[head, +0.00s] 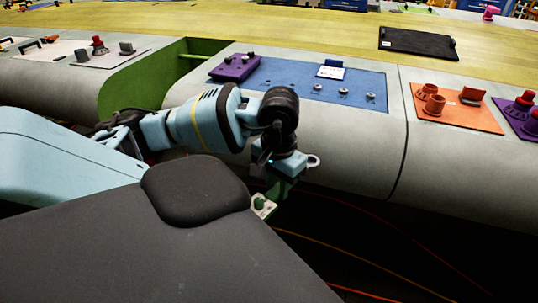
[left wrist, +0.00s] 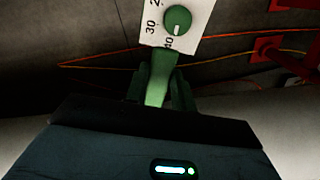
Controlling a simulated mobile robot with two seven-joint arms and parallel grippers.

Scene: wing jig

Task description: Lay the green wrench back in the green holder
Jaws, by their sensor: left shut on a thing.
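The green wrench (left wrist: 158,78) is in my left gripper (left wrist: 160,92), its green shaft between the fingers. A white plate (left wrist: 178,22) with numbers and a green knob sits at its far end. In the head view my left gripper (head: 284,186) hangs low in front of the wing's rounded edge, shut on the wrench, and the white plate with its green knob (head: 262,205) shows just below. The gripper and arm hide part of the wrench. I cannot make out a green holder in either view. My right gripper is not in view.
The grey wing edge (head: 345,150) runs across behind my left arm. A green-walled recess (head: 150,80) opens at left. Cables (head: 340,262) lie below.

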